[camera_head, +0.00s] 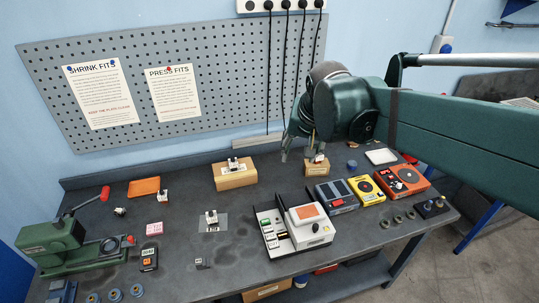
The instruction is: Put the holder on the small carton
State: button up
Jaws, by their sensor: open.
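The small carton (314,171) is a tan box near the back of the bench, right of centre. A small light-and-dark piece (319,158), possibly the holder, appears on top of it, partly hidden by my gripper. My gripper (303,155) hangs just above and to the left of this carton, fingers pointing down and spread. I see nothing between the fingers. Similar white-and-black holders stand on a larger carton (236,181) left of it and on a clear plate at front centre (211,217). Whether my gripper touches the piece cannot be told.
A white device with an orange panel (307,213) stands at front centre. Blue, yellow and orange-red instruments (403,181) line the right side. A green press (62,246) with a red-handled lever is at left. A pegboard (220,90) with hanging cables rises behind. Bare bench lies between the larger carton and the clear plate.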

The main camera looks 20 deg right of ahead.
jog(key=s+a+f+n+t, duration=0.1)
jog(key=s+a+f+n, duration=0.1)
jog(key=s, duration=0.5)
jog(key=s+a+f+n+t, duration=0.1)
jog(key=s+a+f+n, duration=0.1)
jog(key=s, duration=0.5)
jog(key=shift+a+f+n+y, duration=0.3)
jog(key=shift+a+f+n, duration=0.05)
jog(key=shift+a+n, duration=0.4)
